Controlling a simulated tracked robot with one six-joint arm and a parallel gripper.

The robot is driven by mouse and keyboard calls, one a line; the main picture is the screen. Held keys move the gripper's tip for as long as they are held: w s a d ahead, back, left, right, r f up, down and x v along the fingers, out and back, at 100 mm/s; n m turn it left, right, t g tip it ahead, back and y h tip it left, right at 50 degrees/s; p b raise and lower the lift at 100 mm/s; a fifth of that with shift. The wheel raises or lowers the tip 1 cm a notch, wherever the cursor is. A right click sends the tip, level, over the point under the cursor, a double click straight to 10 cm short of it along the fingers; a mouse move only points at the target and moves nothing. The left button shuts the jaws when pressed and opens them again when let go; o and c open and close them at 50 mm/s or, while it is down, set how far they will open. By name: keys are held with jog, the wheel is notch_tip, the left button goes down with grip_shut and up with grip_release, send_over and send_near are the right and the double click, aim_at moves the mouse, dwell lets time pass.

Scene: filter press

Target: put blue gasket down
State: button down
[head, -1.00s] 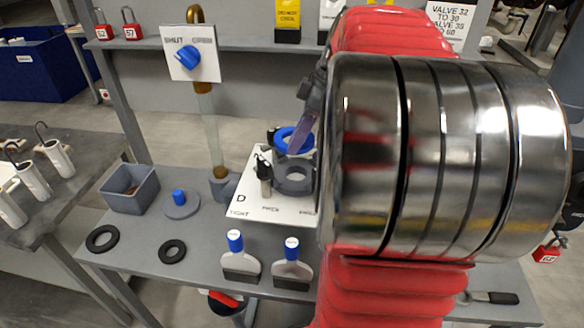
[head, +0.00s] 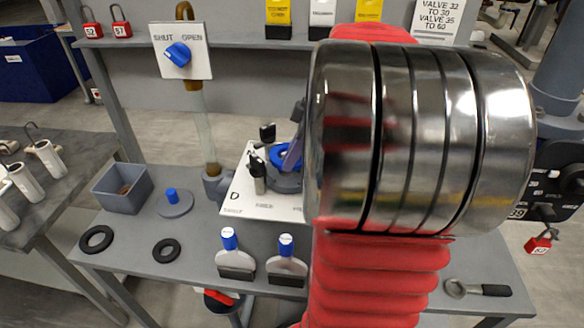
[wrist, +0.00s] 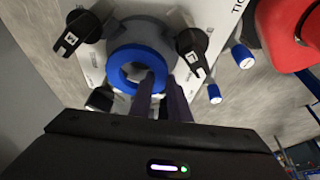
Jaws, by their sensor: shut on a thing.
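The blue gasket (wrist: 140,54) is a flat ring held at the tips of my gripper (wrist: 160,88), whose dark purple fingers are shut on its near edge. In the wrist view it lies in front of the round grey fitting (wrist: 122,50), between two black clamps. In the head view the blue gasket (head: 279,150) is seen over the grey fitting (head: 285,181), partly hidden by my gripper (head: 293,155) and arm. I cannot tell whether gasket and fitting touch.
The white plate (head: 240,203) marked D carries the fitting and black clamps (head: 258,176). On the bench are a grey bin (head: 108,200), a blue-knobbed disc (head: 175,208), black rings (head: 97,239) and two blue-topped scrapers (head: 230,262).

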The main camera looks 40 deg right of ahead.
jog(key=shift+f, duration=1.85)
jog(key=c, duration=1.9)
grip_release()
jog(key=shift+c, duration=0.2)
jog(key=v, duration=1.2)
